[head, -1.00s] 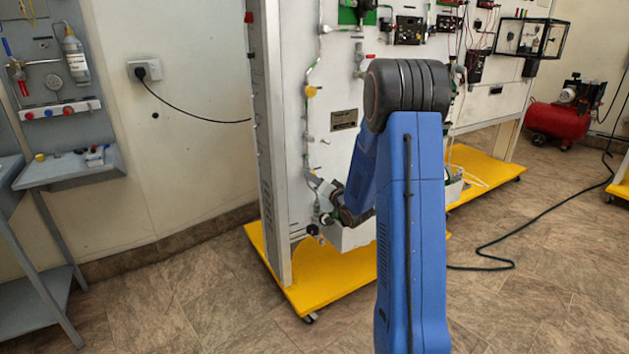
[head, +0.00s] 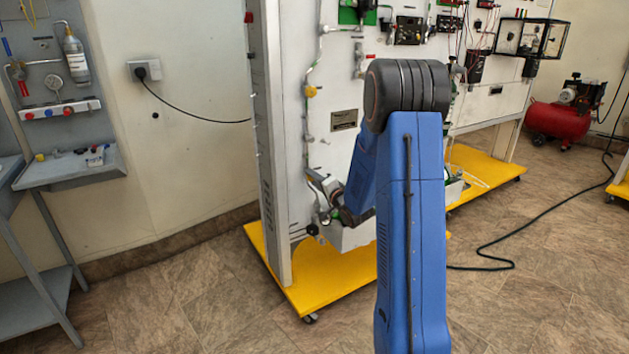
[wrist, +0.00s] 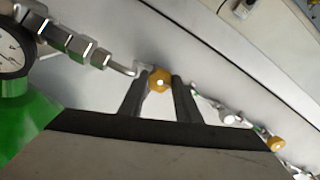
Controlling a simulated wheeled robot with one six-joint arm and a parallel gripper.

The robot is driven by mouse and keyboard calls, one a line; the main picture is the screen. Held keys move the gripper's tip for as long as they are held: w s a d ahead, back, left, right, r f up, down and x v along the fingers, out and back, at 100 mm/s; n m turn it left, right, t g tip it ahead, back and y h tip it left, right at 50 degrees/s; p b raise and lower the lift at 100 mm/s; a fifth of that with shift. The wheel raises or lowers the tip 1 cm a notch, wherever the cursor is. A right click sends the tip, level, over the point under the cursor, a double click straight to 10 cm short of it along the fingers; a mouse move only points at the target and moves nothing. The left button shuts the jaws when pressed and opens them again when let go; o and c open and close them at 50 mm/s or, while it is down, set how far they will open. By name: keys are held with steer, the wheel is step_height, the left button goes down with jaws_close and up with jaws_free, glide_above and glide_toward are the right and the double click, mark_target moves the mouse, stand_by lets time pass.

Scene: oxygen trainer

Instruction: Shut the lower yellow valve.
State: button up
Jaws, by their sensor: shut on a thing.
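The lower yellow valve (wrist: 159,79) shows in the wrist view as a round yellow knob on a metal pipe fitting. My gripper (wrist: 161,88) has its two dark fingers on either side of this knob and is shut on it. In the head view my gripper (head: 314,178) is at the lower left of the white panel, and I cannot make out the lower knob there. Another yellow valve (head: 311,91) sits higher on the same pipe line. A second yellow knob (wrist: 276,144) also shows at the lower right of the wrist view.
A round gauge (wrist: 12,52) and a green part (wrist: 32,118) are at the left of the wrist view, close to my gripper. The white panel (head: 344,95) stands on a yellow base (head: 325,285). Open floor (head: 200,300) lies to the left.

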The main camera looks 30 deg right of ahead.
steer(key=o, duration=1.1)
steer(key=shift+c, duration=0.2)
steer(key=shift+s, duration=0.1)
steer(key=s, duration=1.7)
steer(key=shift+d, duration=0.35)
steer(key=shift+s, duration=0.1)
